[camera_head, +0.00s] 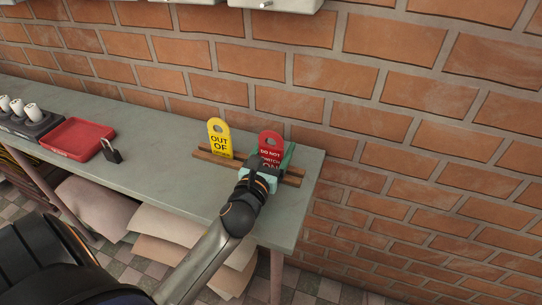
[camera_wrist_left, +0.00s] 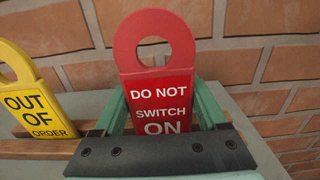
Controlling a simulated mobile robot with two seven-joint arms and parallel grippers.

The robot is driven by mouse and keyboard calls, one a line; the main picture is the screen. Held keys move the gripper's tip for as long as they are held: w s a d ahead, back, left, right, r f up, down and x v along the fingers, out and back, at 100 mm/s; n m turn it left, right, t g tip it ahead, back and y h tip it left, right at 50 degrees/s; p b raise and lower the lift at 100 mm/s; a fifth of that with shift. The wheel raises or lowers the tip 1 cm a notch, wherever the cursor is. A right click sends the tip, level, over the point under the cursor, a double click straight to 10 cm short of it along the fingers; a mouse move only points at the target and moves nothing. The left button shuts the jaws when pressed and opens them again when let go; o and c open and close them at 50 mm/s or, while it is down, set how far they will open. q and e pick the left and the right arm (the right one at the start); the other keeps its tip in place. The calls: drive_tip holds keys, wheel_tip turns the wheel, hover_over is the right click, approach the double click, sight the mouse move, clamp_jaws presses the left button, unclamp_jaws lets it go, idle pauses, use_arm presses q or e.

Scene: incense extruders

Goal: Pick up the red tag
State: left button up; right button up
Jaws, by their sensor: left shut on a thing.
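The red tag (camera_head: 270,144) reads "DO NOT SWITCH ON" and has a round hole at its top. It is upright at the right part of a wooden rack (camera_head: 208,158) near the wall. My left gripper (camera_head: 272,162) is shut on the red tag, with a green finger on each side of it in the left wrist view (camera_wrist_left: 162,108). The tag's lower end is hidden behind the gripper, so I cannot tell whether it still sits in the rack. My right gripper is not in view.
A yellow "OUT OF ORDER" tag (camera_head: 220,138) stands in the rack just left of the red one. A black padlock (camera_head: 111,151), a red tray (camera_head: 78,138) and white cylinders in a dark holder (camera_head: 32,123) are further left on the grey bench (camera_head: 165,165). A brick wall (camera_head: 340,80) stands behind.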

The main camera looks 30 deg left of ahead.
use_arm(q)
drive_tip(key=c, duration=0.5)
drive_tip(key=shift+r, duration=0.15)
